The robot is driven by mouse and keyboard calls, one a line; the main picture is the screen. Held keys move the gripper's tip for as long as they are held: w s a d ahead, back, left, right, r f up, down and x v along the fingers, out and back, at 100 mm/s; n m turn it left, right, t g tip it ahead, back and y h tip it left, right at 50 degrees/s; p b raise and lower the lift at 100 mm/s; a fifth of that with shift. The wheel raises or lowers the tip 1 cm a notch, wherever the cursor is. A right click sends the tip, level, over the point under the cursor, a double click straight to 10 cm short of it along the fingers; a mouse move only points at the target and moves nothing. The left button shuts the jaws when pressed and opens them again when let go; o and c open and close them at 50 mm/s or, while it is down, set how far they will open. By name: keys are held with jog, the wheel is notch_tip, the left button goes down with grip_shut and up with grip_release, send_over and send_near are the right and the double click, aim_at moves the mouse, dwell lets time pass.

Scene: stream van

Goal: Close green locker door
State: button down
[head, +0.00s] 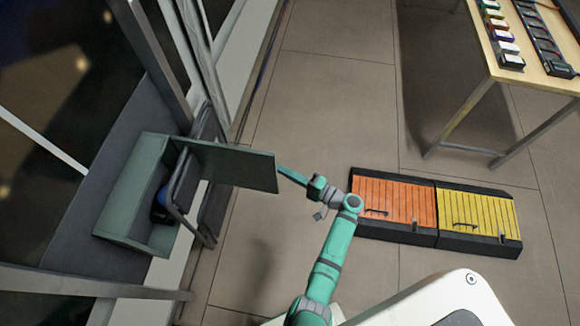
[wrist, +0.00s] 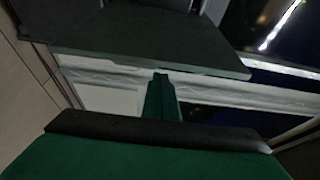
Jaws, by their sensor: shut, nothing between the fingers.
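The green locker (head: 118,205) stands at the left in the head view, beside the van's window side. Its green door (head: 232,166) stands open and sticks out to the right. My gripper (head: 282,171) is at the door's free edge, on its right side; I cannot tell whether it touches. In the wrist view, my gripper's fingers (wrist: 160,80) are together and empty. They point at a dark green panel (wrist: 150,45), which looks like the door. The locker's inside is partly hidden by the door and a dark frame; something blue (head: 160,198) shows in it.
A dark tubular frame (head: 180,190) stands in front of the locker. Orange (head: 395,200) and yellow (head: 480,220) slatted crates lie on the floor to the right. A wooden table (head: 480,45) with small items is at the upper right. The floor behind the door is clear.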

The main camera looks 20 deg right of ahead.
jog(key=shift+s+a, duration=0.15)
jog(key=shift+a, duration=0.25)
jog(key=shift+s, duration=0.15)
